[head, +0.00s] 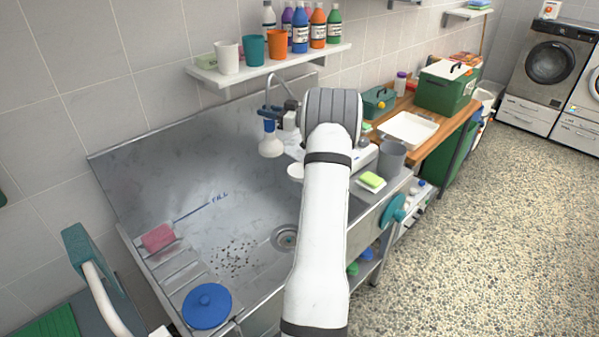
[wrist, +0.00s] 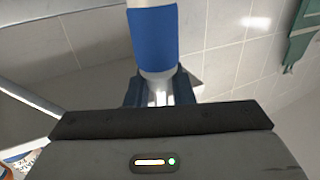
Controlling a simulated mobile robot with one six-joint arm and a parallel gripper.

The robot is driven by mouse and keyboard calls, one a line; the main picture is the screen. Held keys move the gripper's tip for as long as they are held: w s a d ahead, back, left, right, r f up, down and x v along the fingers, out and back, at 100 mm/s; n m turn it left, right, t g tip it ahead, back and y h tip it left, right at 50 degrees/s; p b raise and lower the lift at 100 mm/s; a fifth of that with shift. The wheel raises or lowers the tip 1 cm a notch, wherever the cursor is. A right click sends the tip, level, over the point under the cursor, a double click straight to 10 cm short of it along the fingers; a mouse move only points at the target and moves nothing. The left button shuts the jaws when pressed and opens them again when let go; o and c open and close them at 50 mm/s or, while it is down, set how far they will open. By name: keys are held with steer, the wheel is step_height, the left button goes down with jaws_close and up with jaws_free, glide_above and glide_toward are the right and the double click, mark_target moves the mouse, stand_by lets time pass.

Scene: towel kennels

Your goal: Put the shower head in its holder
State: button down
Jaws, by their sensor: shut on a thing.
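The shower head (head: 271,146) is white and bell-shaped with a blue grip, and hangs mouth down above the sink (head: 190,175). My gripper (head: 281,115) is shut on it near its upper part, partly hidden by my wrist. In the wrist view, the blue-banded handle (wrist: 152,35) rises beyond my gripper (wrist: 156,88), whose fingers close around its white lower end. A grey curved pipe or hose (head: 283,78) arches up behind my gripper. I cannot make out the holder for certain; a green wall piece (wrist: 298,40) shows at upper right in the wrist view.
A shelf (head: 290,65) with cups and bottles hangs above the sink. A pink sponge (head: 158,237) and a blue lid (head: 207,306) lie at the sink's left end. A grey cup (head: 391,158) and a yellow-green sponge (head: 372,180) stand to the right.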

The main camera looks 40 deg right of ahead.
steer(key=shift+d, duration=0.45)
steer(key=w+d+p, duration=0.1)
steer(key=d+p, duration=0.1)
steer(key=d, duration=1.2)
steer(key=shift+w+d, duration=0.15)
steer(key=shift+w, duration=0.1)
steer(key=shift+f, duration=0.1)
